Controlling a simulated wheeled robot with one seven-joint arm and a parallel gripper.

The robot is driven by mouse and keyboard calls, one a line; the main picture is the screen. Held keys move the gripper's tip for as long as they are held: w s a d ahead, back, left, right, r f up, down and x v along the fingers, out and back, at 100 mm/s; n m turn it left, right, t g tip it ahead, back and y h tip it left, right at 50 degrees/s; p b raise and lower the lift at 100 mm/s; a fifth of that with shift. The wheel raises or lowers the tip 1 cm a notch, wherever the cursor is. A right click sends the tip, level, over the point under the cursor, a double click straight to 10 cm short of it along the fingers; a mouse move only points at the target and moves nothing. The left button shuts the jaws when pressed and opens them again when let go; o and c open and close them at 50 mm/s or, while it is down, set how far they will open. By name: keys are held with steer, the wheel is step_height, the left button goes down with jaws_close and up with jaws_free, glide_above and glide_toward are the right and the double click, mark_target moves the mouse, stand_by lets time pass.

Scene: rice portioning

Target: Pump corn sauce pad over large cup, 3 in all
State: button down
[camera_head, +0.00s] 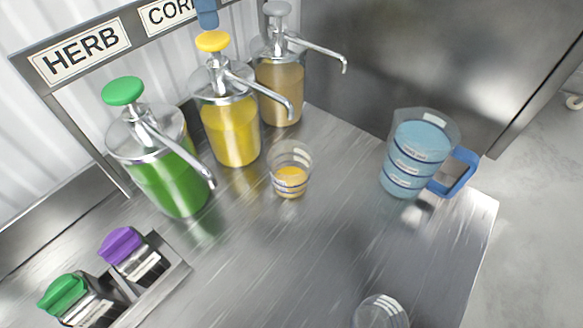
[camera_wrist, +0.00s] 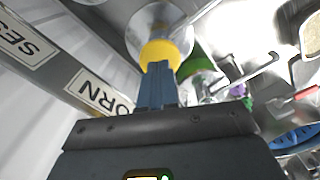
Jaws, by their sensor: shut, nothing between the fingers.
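The corn sauce dispenser (camera_head: 231,130) is a clear jar of yellow sauce with a yellow pump pad (camera_head: 213,42) and a metal spout. Its pad also shows in the wrist view (camera_wrist: 160,52). My gripper (camera_head: 207,25) is shut and empty, its blue fingertips (camera_wrist: 157,68) pointing at the pad from directly above; I cannot tell whether they touch it. The pad stands raised on its stem. A clear cup (camera_head: 291,158) stands on the counter below the corn spout's tip, with yellow sauce in its bottom.
A green herb dispenser (camera_head: 160,170) stands left of the corn one, and a tan-sauce dispenser (camera_head: 279,85) right. A blue-handled measuring jug (camera_head: 418,155) stands at right. Another clear cup (camera_head: 381,312) is at the front edge. Green- and purple-lidded shakers sit front left. The sign rail (camera_head: 95,50) runs behind.

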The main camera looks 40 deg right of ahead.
mark_target(212, 37)
steer(key=shift+f, duration=0.15)
steer(key=shift+f+b, duration=0.55)
steer(key=shift+f, duration=1.2)
steer(key=shift+r, duration=0.1)
steer(key=shift+r+p, duration=0.85)
steer(key=shift+p, duration=0.05)
steer(key=shift+r, duration=0.95)
step_height(212, 37, up, 6)
